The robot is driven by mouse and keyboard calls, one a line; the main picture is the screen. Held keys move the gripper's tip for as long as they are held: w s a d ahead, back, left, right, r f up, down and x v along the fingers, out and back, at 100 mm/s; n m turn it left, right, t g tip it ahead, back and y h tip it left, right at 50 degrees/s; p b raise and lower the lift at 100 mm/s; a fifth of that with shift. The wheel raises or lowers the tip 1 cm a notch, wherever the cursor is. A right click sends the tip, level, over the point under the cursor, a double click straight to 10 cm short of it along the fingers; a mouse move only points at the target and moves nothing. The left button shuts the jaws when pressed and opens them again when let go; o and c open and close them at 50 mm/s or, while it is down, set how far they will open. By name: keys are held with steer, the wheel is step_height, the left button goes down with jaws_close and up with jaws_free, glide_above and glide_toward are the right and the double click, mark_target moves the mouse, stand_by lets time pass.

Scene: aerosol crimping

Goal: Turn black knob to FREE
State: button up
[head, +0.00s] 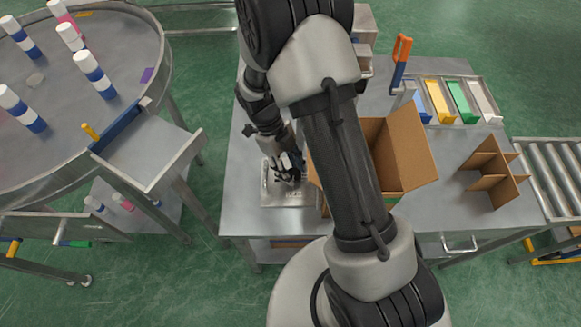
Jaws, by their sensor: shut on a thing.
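My gripper (288,173) points down at a small light metal plate (290,200) on the steel workbench, left of the cardboard box. Its dark fingers are closed low over the plate, on the black knob. The fingers and wrist hide the knob, so its pointer angle cannot be seen. Faint markings show on the plate, too small to read, and I cannot make out the word FREE.
An open cardboard box (408,152) stands close right of my gripper, partly behind my arm. Farther right are a cardboard divider (492,168) and several coloured bins (438,101). A round table (62,140) with striped cans is at left. The bench front right is clear.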

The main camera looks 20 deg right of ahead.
steer(key=c, duration=0.3)
steer(key=shift+n, duration=0.3)
steer(key=n+b, duration=0.1)
steer(key=n+t+h+b, duration=0.1)
steer(key=n, duration=0.1)
steer(key=shift+s+a+f, duration=0.1)
steer(key=shift+a+f, duration=0.05)
steer(key=shift+a, duration=0.05)
steer(key=n+t+h+b, duration=0.1)
steer(key=n, duration=0.3)
steer(key=shift+s, duration=0.2)
steer(key=n, duration=0.2)
steer(key=n+t, duration=0.2)
steer(key=n, duration=0.1)
steer(key=shift+s+n, duration=0.25)
steer(key=shift+n, duration=0.05)
steer(key=n+t, duration=0.1)
steer(key=n, duration=0.1)
steer(key=n+t, duration=0.1)
steer(key=n, duration=0.1)
steer(key=shift+s+n+y, duration=0.15)
steer(key=shift+n+y, duration=0.15)
